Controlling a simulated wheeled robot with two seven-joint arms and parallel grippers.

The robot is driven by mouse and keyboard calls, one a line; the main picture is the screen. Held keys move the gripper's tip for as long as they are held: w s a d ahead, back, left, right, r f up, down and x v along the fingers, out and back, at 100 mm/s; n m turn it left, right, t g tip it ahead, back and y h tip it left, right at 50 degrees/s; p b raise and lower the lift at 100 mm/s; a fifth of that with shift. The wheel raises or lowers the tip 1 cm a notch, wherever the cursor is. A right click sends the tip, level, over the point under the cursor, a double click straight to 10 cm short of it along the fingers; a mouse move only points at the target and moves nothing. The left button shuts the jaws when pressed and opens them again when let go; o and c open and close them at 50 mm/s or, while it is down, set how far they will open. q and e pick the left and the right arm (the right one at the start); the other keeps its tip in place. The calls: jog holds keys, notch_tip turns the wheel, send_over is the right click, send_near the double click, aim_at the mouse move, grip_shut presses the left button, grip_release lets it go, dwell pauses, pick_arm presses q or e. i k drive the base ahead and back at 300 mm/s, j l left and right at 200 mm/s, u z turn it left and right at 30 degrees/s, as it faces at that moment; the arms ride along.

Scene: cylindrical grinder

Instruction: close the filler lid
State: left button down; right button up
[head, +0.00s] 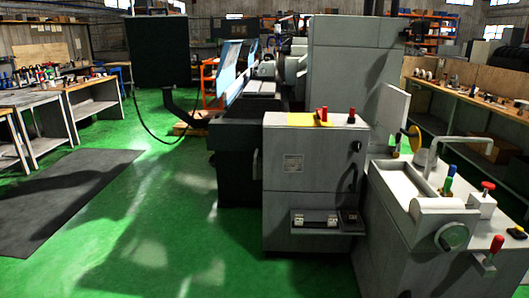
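A grey tank unit (400,235) stands at the right front, with a recessed tray on top. Near its back edge a round yellow disc (414,138) stands on edge, tilted up. It looks like the filler lid standing open, but I cannot be sure; any opening under it is hidden. A light grey flat panel (390,115) stands upright just behind it. Neither of my grippers is in view.
On the tank are a bent pipe (460,140), a handwheel (452,237), and red knobs (488,186). A grey cabinet (305,190) with a yellow plate (309,120) stands beside it. The grinder is behind. Green floor (160,220) is clear at left.

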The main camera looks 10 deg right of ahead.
aim_at(414, 134)
jog(key=i+l+z, duration=0.1)
jog(key=i+z, duration=0.3)
jog(key=i, duration=0.3)
jog(key=i+j+z, duration=0.1)
jog(key=i+z, duration=0.25)
jog(key=i, duration=0.3)
jog(key=i+l+z, duration=0.6)
jog(key=i+z, duration=0.2)
jog(key=i, duration=0.15)
